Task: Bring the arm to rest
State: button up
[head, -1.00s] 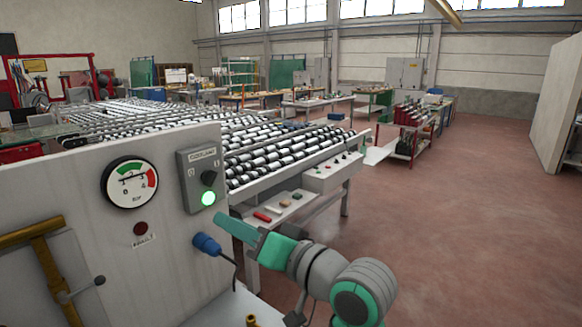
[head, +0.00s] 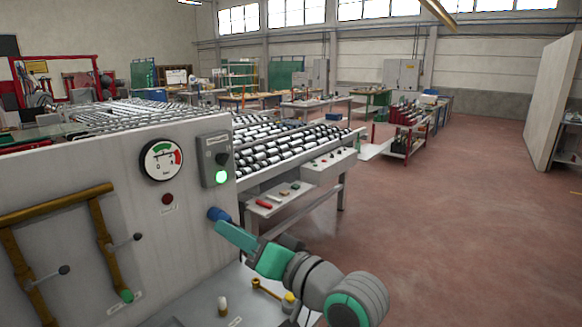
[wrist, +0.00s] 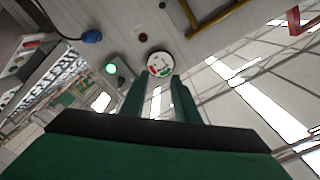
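My arm reaches from the lower right in the head view, with green fingers pointing left. My gripper (head: 236,237) is in front of the right edge of a grey machine panel (head: 120,215), just below a blue plug (head: 218,214) in the picture. Contact with the panel cannot be told. In the wrist view, my gripper (wrist: 158,88) shows two green fingers with a gap between them and nothing held. The round pressure gauge (wrist: 160,64) shows just beyond the fingertips, and the green lamp (wrist: 111,69) is to their left.
Brass pipes with handles (head: 103,220) are on the panel's left. A lower ledge (head: 190,298) carries small fittings. A roller conveyor (head: 285,150) stands behind, with a control box (head: 325,165) on its front. The reddish floor (head: 460,220) to the right is open.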

jog(key=w+d+f+m+t+h, duration=0.1)
jog(key=d+f+m+t+h, duration=0.15)
jog(key=f, duration=0.65)
jog(key=w+d+f+m+t+h, duration=0.1)
jog(key=f+m+h, duration=0.15)
jog(key=f, duration=0.65)
jog(key=s+d+f+m+t+h, duration=0.1)
jog(key=s+d+f+h, duration=0.15)
jog(key=s+f, duration=0.45)
jog(key=s+d+f+m+h, duration=0.2)
jog(key=f+h, duration=0.1)
jog(key=f, duration=0.8)
jog(key=s+d+f+n+h, duration=0.15)
jog(key=s+f, duration=0.25)
jog(key=s, duration=0.4)
jog(key=s+d+f+n+h, duration=0.1)
jog(key=s+f+h, duration=0.1)
jog(key=s+f, duration=0.45)
jog(key=s+r+n, duration=0.3)
jog(key=s+n, duration=0.1)
jog(key=s, duration=1.3)
jog(key=shift+s+a+r+g, duration=0.15)
jog(key=shift+s+r+g, duration=0.1)
jog(key=shift+g, duration=0.1)
jog(key=shift+w, duration=0.1)
